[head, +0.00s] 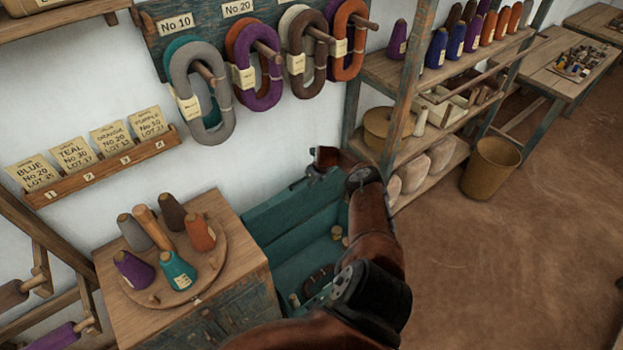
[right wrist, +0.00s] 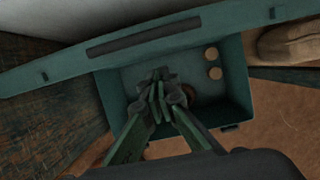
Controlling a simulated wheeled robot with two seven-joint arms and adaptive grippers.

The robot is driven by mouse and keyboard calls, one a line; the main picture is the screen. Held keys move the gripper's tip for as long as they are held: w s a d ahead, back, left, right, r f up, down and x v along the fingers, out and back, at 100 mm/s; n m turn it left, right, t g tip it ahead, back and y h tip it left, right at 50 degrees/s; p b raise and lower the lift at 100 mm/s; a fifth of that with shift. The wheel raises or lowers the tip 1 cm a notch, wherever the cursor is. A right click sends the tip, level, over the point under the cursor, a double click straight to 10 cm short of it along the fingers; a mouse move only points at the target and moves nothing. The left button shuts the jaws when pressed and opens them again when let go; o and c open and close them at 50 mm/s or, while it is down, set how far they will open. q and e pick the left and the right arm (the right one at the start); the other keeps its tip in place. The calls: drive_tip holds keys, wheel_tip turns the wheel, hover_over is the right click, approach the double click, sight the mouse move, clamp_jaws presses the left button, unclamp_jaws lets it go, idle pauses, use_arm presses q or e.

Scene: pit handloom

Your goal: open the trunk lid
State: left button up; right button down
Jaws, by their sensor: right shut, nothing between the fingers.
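The teal trunk (head: 282,273) stands on the floor between the wooden cabinet and the shelf. Its lid (head: 287,215) is raised at the back by the wall, and the inside shows. In the right wrist view the trunk (right wrist: 238,80) is open below the gripper, with the lid (right wrist: 115,52) as a long teal band along its far side. My right gripper (head: 314,176) is above the trunk near the raised lid. Its fingers (right wrist: 160,82) are together and empty. I cannot tell whether they touch the lid. My right arm hides part of the trunk. My left gripper is out of view.
A cabinet (head: 150,318) with yarn cones on a round board stands left of the trunk. The shelf (head: 440,75) with cones and baskets is at right. Yarn skeins (head: 200,90) hang on the wall above. Small round items (right wrist: 213,63) lie inside the trunk.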

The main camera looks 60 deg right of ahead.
use_arm(q)
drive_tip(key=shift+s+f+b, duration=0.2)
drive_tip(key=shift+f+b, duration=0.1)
drive_tip(key=shift+b, duration=0.45)
use_arm(e)
wheel_tip(320, 180, up, 9)
drive_tip(key=w, duration=0.3)
drive_tip(key=shift+d+r, duration=0.15)
drive_tip(key=shift+d, duration=0.3)
